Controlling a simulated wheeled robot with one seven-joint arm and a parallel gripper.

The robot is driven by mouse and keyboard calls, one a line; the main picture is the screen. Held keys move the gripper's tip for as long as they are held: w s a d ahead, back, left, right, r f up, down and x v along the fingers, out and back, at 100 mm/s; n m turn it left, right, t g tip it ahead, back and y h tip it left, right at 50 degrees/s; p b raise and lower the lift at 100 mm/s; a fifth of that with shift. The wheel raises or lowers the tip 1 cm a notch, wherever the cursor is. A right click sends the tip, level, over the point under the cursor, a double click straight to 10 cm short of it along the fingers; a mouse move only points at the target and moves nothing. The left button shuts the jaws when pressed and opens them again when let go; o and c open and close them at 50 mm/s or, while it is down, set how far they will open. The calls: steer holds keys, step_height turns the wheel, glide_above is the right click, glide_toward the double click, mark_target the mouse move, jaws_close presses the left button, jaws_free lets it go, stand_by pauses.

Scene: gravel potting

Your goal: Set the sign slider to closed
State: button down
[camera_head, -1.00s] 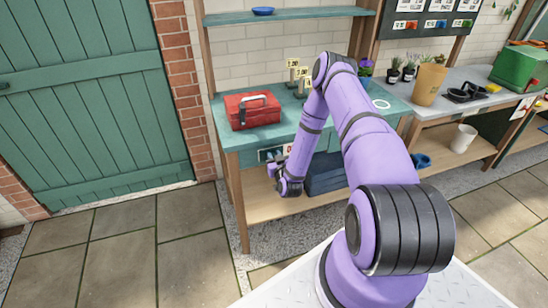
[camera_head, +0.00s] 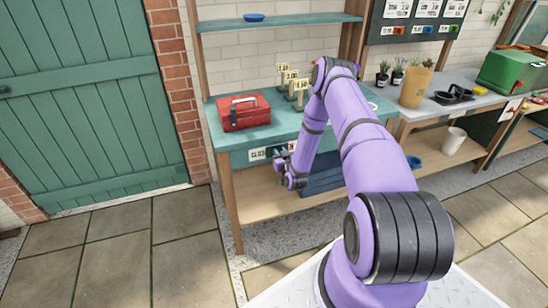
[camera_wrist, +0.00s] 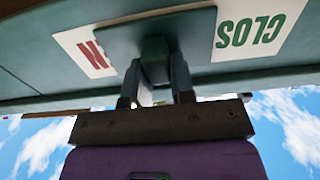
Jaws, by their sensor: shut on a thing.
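The sign (camera_head: 257,154) is on the teal front edge of the potting table. In the wrist view it is upside down, with green letters "CLOS" (camera_wrist: 248,33) to the right of a dark teal sliding cover plate (camera_wrist: 199,32) and a red "N" (camera_wrist: 92,52) to the left. The plate hides the middle of the sign, including the rest of both words. My gripper (camera_wrist: 155,82) is shut on the slider's dark knob (camera_wrist: 154,48), with one finger on each side. In the head view my gripper (camera_head: 284,166) is at the table front, partly covering the sign.
A red toolbox (camera_head: 244,113) and small price tags on stands (camera_head: 291,83) are on the teal tabletop (camera_head: 222,139). A blue crate (camera_head: 322,176) is on the shelf below, close behind my arm. Open paving lies in front.

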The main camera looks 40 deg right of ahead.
steer(key=shift+s+d, duration=0.2)
steer(key=shift+d, duration=0.5)
steer(key=shift+s+d, duration=0.25)
steer(key=shift+d, duration=0.5)
steer(key=shift+s+d, duration=0.2)
steer(key=shift+d, duration=0.5)
steer(key=c, duration=1)
jaws_free()
steer(key=shift+d, duration=0.1)
steer(key=shift+o, duration=0.2)
steer(key=shift+s, duration=0.1)
glide_toward(287, 147)
steer(key=v, duration=0.3)
steer(key=shift+s, duration=0.35)
steer(key=shift+r, duration=0.1)
